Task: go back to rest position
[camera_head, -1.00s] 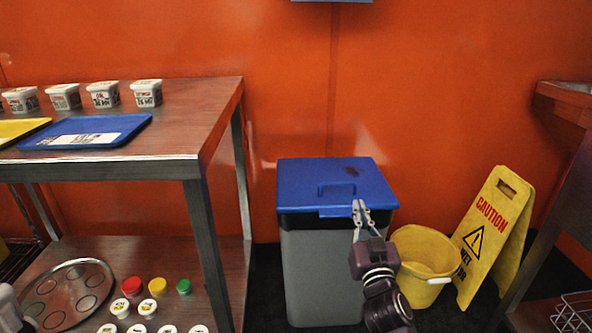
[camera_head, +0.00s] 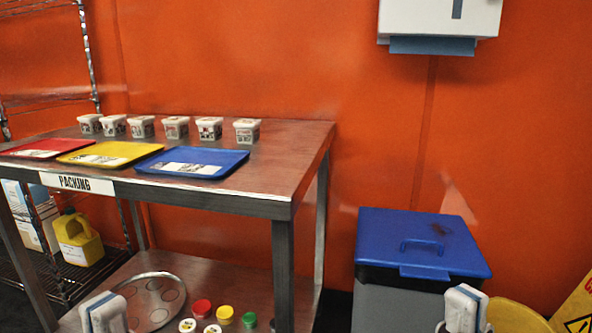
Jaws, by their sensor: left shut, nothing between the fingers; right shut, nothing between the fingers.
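My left gripper (camera_head: 103,313) shows at the bottom left edge, in front of the lower shelf of the packing table. It is shut and empty, and only its pale upper part is in view. My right gripper (camera_head: 462,310) shows at the bottom right, in front of the grey bin. It is shut and empty, with its lower part cut off by the frame edge. Neither gripper holds anything.
The packing table (camera_head: 262,184) carries red (camera_head: 42,147), yellow (camera_head: 108,152) and blue (camera_head: 193,162) trays and several tubs. Its lower shelf holds a round metal tray and lidded jars. A blue-lidded bin (camera_head: 415,240), yellow bucket (camera_head: 520,317) and caution sign (camera_head: 578,308) stand right.

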